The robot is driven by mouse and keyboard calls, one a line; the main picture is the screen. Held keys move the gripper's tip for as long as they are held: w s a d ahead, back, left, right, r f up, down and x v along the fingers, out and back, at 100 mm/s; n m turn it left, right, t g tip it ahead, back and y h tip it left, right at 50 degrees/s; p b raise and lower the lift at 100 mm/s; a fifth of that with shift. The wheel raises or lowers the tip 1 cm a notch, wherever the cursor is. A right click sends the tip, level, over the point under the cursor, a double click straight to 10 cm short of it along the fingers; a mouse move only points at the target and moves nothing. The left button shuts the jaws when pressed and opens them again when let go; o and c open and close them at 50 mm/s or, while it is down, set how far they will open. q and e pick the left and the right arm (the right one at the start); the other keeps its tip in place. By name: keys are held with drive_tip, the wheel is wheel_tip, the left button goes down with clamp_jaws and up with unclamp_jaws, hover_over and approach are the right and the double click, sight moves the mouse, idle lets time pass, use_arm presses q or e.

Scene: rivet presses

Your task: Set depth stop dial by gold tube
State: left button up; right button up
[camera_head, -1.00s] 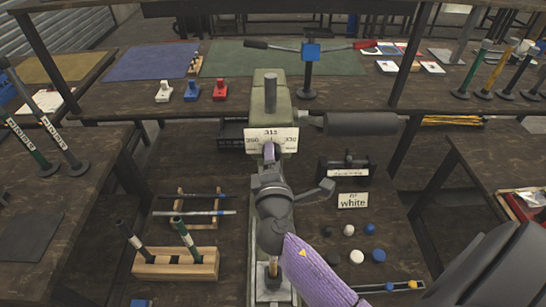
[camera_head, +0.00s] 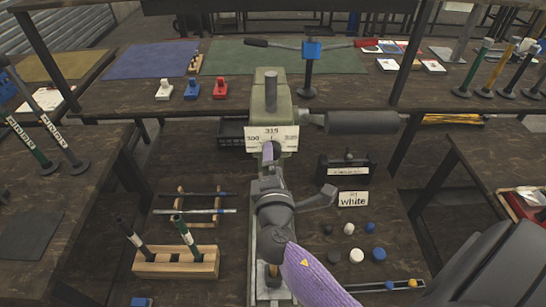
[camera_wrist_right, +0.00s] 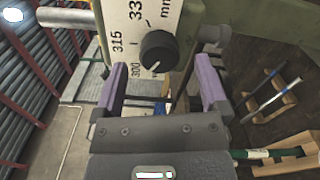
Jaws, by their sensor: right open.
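The depth stop dial is a black knob (camera_wrist_right: 156,50) on a white scale plate (camera_wrist_right: 122,22) marked 300, 315 and 33-something, with "mm". In the head view the plate (camera_head: 285,142) is on the green press (camera_head: 270,98). My right gripper (camera_wrist_right: 160,82) is open, its purple fingers either side of the space below the knob, apparently not touching it. In the head view the gripper (camera_head: 269,156) is in front of the plate and hides the knob.
A yellow-topped post (camera_head: 488,75) stands among other posts on the right table. A wooden rack (camera_head: 176,263) with dark and green rods is at lower left. A "white" sign (camera_head: 353,199) and several small round pieces are right of the press. A dark cylinder (camera_head: 361,123) projects beside it.

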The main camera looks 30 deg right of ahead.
drive_tip(key=v, duration=0.8)
drive_tip(key=shift+b, duration=0.4)
drive_tip(key=shift+s+a, duration=0.1)
drive_tip(key=s+d+f+m+g+y, duration=0.25)
drive_tip(key=s+f+m+g, duration=0.4)
drive_tip(key=m, duration=0.35)
drive_tip(key=s+a+f+m+g+y, duration=0.3)
drive_tip(key=s+a+g+y, duration=0.3)
drive_tip(key=s+a+y, duration=0.1)
wheel_tip(320, 180, down, 17)
drive_tip(key=s, duration=0.2)
drive_tip(key=s+d+f+g, duration=0.2)
drive_tip(key=s+d+f, duration=0.1)
drive_tip(key=s+f, duration=0.9)
drive_tip(key=shift+s+d+n, duration=0.15)
drive_tip(key=shift+s+n, duration=0.25)
drive_tip(key=shift+s, duration=0.65)
